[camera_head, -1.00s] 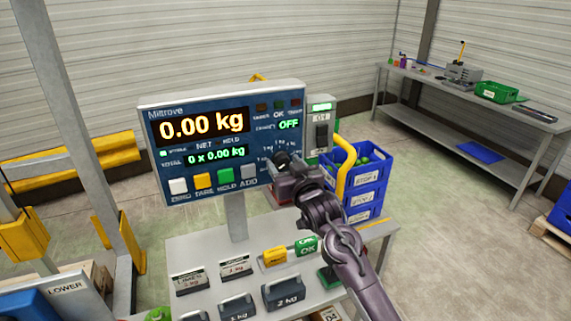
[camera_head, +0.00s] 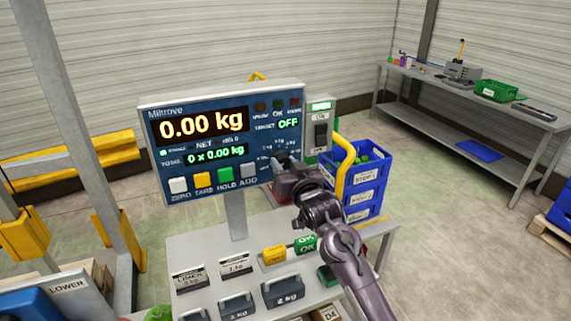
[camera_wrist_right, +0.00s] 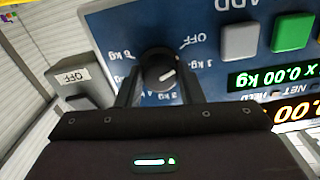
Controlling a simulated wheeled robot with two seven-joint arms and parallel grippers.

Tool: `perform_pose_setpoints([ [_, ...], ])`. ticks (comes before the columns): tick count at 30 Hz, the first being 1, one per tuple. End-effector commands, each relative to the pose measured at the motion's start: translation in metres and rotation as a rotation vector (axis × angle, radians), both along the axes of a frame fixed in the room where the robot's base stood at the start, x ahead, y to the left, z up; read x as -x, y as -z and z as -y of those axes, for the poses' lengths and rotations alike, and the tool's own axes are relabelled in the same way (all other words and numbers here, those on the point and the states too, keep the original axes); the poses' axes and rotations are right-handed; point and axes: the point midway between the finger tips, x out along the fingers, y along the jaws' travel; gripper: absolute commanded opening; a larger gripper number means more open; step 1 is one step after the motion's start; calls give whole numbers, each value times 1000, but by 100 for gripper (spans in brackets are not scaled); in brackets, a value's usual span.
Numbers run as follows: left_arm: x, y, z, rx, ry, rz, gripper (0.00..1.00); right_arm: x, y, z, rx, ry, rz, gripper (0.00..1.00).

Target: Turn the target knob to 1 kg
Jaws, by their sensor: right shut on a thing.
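The dark round target knob (camera_wrist_right: 158,72) sits on the blue panel of the weighing indicator (camera_head: 202,198), with a printed ring of kg labels and OFF around it. The wrist view shows the panel upside down. My right gripper (camera_wrist_right: 158,84) has a finger on each side of the knob and is shut on it. In the head view the right gripper (camera_head: 284,163) covers most of the knob. A white mark on the knob slants toward the OFF and 1 kg side. The target display (camera_head: 288,124) reads OFF. My left gripper is not in view.
The main display (camera_head: 202,125) reads 0.00 kg. Coloured buttons (camera_head: 225,177) line the panel's lower edge. A grey switch box (camera_head: 320,130) stands close to the right of the panel. Blue crates (camera_head: 367,185) and a yellow bar (camera_head: 345,170) are behind my arm. Weights (camera_head: 284,292) lie on the bench below.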

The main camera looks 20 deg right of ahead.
Motion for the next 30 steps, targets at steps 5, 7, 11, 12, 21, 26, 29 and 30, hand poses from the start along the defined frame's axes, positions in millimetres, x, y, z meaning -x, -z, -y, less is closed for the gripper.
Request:
perform_pose_setpoints([
  [5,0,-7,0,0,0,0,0,0,-4,1,-140,2,6,11],
  [7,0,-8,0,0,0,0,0,0,-4,0,-197,1,6,11],
  [11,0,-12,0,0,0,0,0,0,-5,1,-299,2,7,11],
  [12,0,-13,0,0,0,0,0,0,-5,0,-330,1,7,11],
  [21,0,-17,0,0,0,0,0,0,-5,1,-502,0,10,11],
  [26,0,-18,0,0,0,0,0,0,-5,1,-551,0,11,11],
  [29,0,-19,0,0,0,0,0,0,-5,1,-566,0,11,11],
  [30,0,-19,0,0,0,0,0,0,-5,1,-570,0,12,11],
])
